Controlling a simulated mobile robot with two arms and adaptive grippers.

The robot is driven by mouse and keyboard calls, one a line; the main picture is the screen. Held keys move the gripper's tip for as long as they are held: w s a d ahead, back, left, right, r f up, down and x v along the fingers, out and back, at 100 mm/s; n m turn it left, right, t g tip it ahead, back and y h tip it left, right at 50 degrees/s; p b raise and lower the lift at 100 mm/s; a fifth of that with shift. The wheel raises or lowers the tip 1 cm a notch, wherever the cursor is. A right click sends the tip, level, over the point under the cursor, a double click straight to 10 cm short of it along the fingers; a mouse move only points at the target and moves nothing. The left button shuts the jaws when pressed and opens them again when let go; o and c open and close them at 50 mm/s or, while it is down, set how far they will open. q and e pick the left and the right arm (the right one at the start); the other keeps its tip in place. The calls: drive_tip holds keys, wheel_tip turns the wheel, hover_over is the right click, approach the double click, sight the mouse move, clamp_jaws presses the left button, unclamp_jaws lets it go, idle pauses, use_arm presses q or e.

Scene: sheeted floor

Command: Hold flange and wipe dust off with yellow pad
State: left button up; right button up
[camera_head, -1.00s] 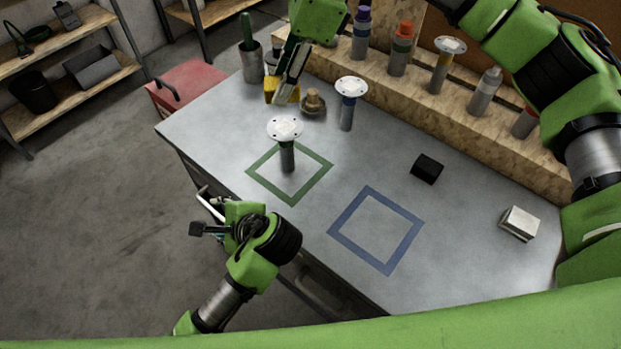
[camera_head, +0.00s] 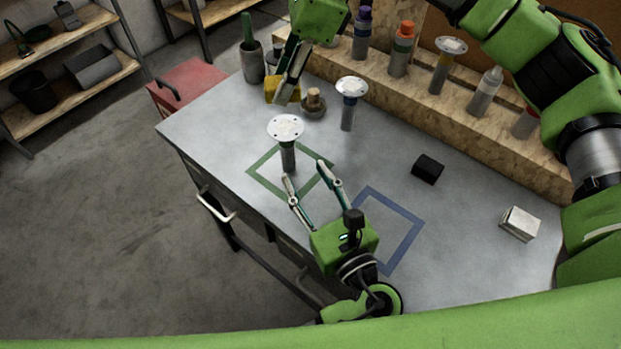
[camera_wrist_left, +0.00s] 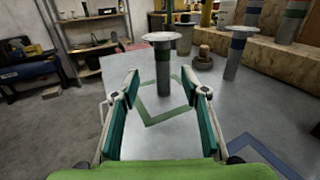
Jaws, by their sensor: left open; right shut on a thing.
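A flange (camera_head: 287,131) with a white round top and grey stem stands upright in the green square outline (camera_head: 262,185). It also shows in the left wrist view (camera_wrist_left: 162,65), ahead of the fingers. My left gripper (camera_head: 306,170) is open, its fingers pointing at the stem from the near side, and holds nothing. In the left wrist view the left gripper (camera_wrist_left: 165,110) spreads its two teal-padded fingers. My right gripper (camera_head: 284,97) is shut on the yellow pad (camera_head: 269,88) at the back left of the table. The fingers hide part of the pad.
A second flange (camera_head: 349,100) stands behind, with a blue band. A wooden-knobbed object (camera_head: 313,104) is near the pad. A black block (camera_head: 427,169) and a white block (camera_head: 519,224) lie to the right. A blue square outline (camera_head: 407,242) marks the table. Bottles line the back ledge.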

sight(289, 144)
use_arm(q)
drive_tip(key=x, duration=1.1)
drive_tip(key=shift+w+r, duration=0.15)
drive_tip(key=shift+w, duration=0.3)
clamp_jaws()
